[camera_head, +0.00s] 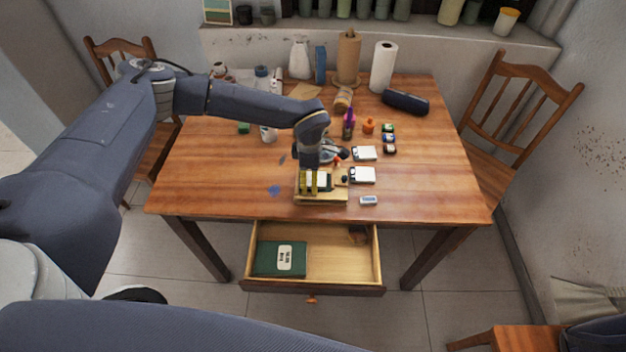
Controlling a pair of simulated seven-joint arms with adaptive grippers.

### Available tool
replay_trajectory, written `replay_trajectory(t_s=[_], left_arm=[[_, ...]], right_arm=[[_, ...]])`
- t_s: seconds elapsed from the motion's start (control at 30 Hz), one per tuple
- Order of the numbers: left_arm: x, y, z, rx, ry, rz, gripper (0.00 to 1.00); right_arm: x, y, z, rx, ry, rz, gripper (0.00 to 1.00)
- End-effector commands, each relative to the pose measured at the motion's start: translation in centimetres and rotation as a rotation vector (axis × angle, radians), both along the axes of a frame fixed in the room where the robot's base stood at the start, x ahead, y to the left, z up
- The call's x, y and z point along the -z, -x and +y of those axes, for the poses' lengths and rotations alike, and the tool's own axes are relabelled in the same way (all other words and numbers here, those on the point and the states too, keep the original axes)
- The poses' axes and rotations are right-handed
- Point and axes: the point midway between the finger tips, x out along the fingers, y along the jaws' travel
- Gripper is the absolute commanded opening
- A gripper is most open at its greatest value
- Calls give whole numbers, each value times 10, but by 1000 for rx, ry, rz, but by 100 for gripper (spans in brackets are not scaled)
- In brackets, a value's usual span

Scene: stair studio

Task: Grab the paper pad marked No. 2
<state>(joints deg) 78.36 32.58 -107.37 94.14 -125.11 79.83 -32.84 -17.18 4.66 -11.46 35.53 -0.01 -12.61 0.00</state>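Two small white pads lie on the table right of the wooden tray: an upper pad (364,153) and a lower pad (362,175). Any number on them is too small to read, so I cannot tell which is No. 2. My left gripper (316,178) reaches down over the wooden tray (322,201), left of both pads and apart from them. Its fingers blend with the yellow and dark items in the tray, and I cannot tell whether it is open or holds anything. My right gripper is not in view.
An open drawer (330,265) under the table's front edge holds a green book (279,259) with a white label. A small eraser-like block (368,200) lies near the front edge. Several small jars, a paper roll (383,67) and a dark case (405,102) stand farther back. The table's right side is clear.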

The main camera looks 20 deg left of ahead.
Motion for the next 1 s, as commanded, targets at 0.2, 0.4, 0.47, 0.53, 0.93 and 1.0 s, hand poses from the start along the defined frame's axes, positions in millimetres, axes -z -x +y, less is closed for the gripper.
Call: replay_trajectory(t_s=[0.2, 0.4, 0.47, 0.53, 0.93, 1.0], left_arm=[[0, 0, 0, 0, 0, 0, 36], [0, 0, 0, 0, 0, 0, 20], [0, 0, 0, 0, 0, 0, 20], [0, 0, 0, 0, 0, 0, 20], [-23, -1, 0, 1, 1, -3, 20], [-33, -1, 0, 1, 1, -3, 20]], right_arm=[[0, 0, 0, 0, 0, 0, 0], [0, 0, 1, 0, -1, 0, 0], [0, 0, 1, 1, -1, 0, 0], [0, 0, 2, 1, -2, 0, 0], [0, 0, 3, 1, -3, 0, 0], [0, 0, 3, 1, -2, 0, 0]])
